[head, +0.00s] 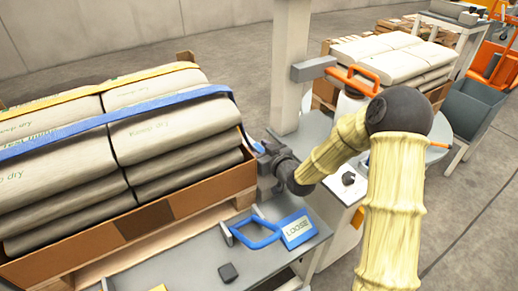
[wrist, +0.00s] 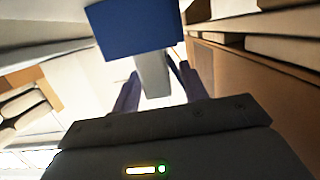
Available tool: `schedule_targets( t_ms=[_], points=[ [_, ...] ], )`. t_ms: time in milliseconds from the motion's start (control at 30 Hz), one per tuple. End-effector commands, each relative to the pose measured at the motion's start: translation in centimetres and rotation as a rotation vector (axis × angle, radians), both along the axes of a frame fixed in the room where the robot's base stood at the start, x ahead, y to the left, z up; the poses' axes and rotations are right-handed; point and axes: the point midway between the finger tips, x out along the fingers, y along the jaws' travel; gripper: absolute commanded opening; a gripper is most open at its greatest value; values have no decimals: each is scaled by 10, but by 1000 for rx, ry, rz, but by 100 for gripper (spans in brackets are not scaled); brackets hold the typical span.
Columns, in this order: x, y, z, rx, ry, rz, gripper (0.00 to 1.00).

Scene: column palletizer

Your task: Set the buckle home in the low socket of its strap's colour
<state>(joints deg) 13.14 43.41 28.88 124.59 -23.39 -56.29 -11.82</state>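A blue strap (head: 120,118) runs over the sacks and comes down at the load's right edge towards my gripper. My gripper (head: 264,152) is beside the load's right side. In the wrist view, my gripper (wrist: 156,78) has its fingertips on both sides of a grey tab, seemingly touching it. The tab joins a blue block, which looks like the buckle (wrist: 132,26); a small blue part of it shows in the head view (head: 258,147). I cannot make out the low socket or the buckle's far side.
A yellow strap (head: 70,98) crosses the sacks (head: 170,132), which stand in a brown tray (head: 140,215). A grey bench (head: 215,258) in front holds a blue looped handle (head: 255,236), a "LOOSE" plate (head: 298,229) and a dark block (head: 228,272). A grey post (head: 291,70) stands behind.

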Motion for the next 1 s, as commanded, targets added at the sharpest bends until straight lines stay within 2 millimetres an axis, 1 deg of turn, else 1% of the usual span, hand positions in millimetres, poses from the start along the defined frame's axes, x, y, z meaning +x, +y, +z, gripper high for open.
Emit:
schedule_targets(
  t_ms=[267,467,800,900,1000],
  points=[
    [-1,-2,5,-1,1,-1,43],
    [-24,-18,11,-1,3,-2,43],
    [-79,-54,24,-1,2,-2,43],
    [-89,-62,26,-2,0,-2,43],
    [-96,-65,27,-1,1,-1,43]
  ],
)
